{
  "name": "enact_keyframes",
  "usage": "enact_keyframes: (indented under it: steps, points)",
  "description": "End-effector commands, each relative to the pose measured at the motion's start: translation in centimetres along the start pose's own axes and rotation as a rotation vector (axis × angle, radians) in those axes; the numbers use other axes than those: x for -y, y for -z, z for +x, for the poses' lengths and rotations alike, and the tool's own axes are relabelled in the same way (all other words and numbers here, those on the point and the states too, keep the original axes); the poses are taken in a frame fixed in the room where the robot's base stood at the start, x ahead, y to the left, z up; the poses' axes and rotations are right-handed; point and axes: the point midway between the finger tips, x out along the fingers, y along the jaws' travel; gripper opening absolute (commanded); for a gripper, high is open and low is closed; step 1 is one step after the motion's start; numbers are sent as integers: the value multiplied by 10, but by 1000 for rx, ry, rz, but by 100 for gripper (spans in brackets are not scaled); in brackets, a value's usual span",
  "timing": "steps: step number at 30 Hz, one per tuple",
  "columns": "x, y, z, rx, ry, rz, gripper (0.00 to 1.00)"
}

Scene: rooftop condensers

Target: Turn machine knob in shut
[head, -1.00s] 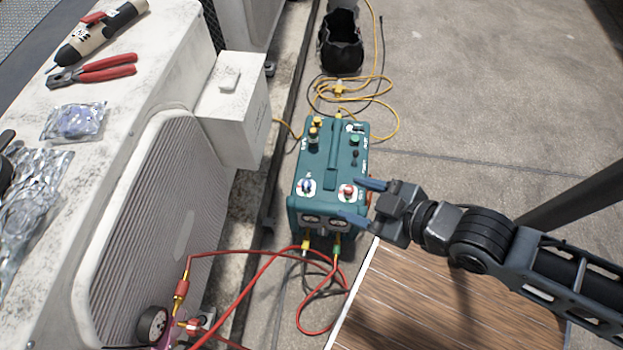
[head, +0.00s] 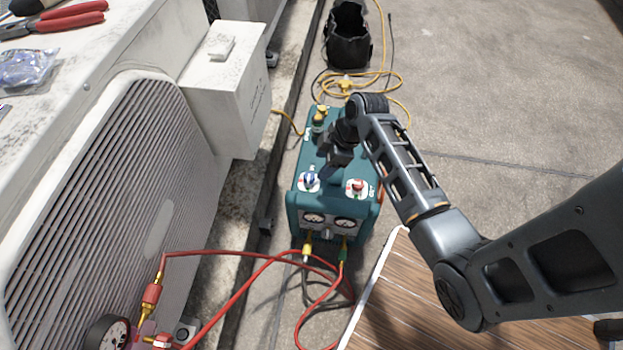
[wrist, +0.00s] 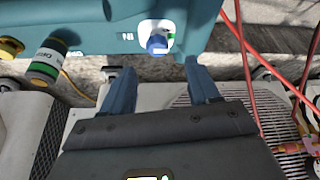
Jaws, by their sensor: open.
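The teal machine (head: 296,200) stands on the ground beside the condenser. Its blue knob (head: 310,180) sits on a white plate at the top left, and its red knob (head: 357,186) is at the top right. In the wrist view the blue knob (wrist: 157,43) is on its white plate, with lettering that looks like "IN" beside it. My gripper (head: 326,170) is over the machine top, close behind the blue knob. In the wrist view my gripper (wrist: 160,82) is open and empty, its two blue fingers pointing toward the knob, which lies beyond the gap between them. I cannot tell any contact.
The white condenser (head: 100,190) with grey fins stands at the left. Red hoses (head: 240,300) run low in front of the machine. A yellow cord (head: 385,90) and a black bag (head: 347,40) lie behind it. A wooden surface (head: 440,310) is at the lower right.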

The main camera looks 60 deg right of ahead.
Motion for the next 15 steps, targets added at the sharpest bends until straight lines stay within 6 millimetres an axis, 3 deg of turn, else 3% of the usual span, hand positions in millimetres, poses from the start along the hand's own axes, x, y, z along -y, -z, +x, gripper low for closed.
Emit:
enact_keyframes:
  steps: [8,15]
  points:
    - [-9,2,14,-13,44,-26,60]
    - [-7,2,51,-13,43,-25,60]
